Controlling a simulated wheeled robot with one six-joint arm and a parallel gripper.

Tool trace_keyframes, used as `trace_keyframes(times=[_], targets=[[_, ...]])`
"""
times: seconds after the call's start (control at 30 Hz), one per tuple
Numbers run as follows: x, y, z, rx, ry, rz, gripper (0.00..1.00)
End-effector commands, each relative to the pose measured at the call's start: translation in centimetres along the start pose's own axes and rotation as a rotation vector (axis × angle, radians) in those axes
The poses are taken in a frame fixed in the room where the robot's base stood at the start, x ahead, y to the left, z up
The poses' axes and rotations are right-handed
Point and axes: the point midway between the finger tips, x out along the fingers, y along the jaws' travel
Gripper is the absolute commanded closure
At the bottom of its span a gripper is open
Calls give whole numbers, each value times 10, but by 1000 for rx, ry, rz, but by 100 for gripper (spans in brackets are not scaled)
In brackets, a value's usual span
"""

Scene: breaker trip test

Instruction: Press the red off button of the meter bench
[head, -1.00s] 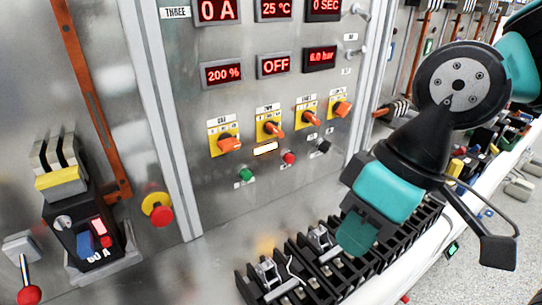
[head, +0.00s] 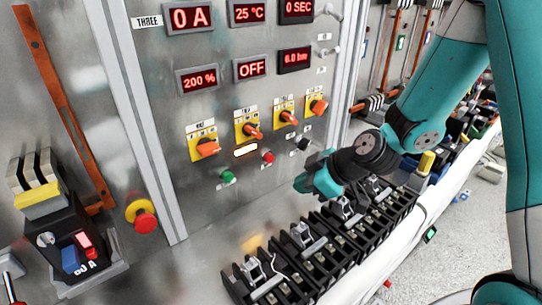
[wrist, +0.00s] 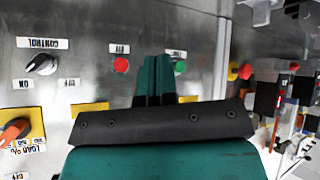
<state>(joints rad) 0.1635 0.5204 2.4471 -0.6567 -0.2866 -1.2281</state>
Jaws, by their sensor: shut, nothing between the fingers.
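The small red button (head: 268,157) is on the metal panel, between the green button (head: 227,176) and a black knob (head: 303,144). My gripper (head: 303,184) is shut and empty, in front of the panel to the lower right of the red button in the head view. In the upside-down wrist view, the red button (wrist: 121,65) is just left of my closed fingertips (wrist: 154,80). The green button (wrist: 180,67) is just right of them. Both buttons show clear of the fingers; the distance from fingertips to panel is hard to tell.
Several orange rotary switches (head: 253,132) and red displays (head: 252,69) are above the buttons. A row of black breakers (head: 312,248) stands on the bench below my gripper. A red mushroom button on a yellow base (head: 142,214) is at the left.

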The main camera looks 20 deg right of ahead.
Motion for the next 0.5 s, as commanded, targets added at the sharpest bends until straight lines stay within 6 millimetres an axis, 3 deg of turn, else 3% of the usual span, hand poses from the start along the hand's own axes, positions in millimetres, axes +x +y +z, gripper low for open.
trace_keyframes(times=[0.17, 0.5], targets=[[8, 16, 18, -43, 6, 66, 100], [8, 18, 18, -50, 7, 71, 100]])
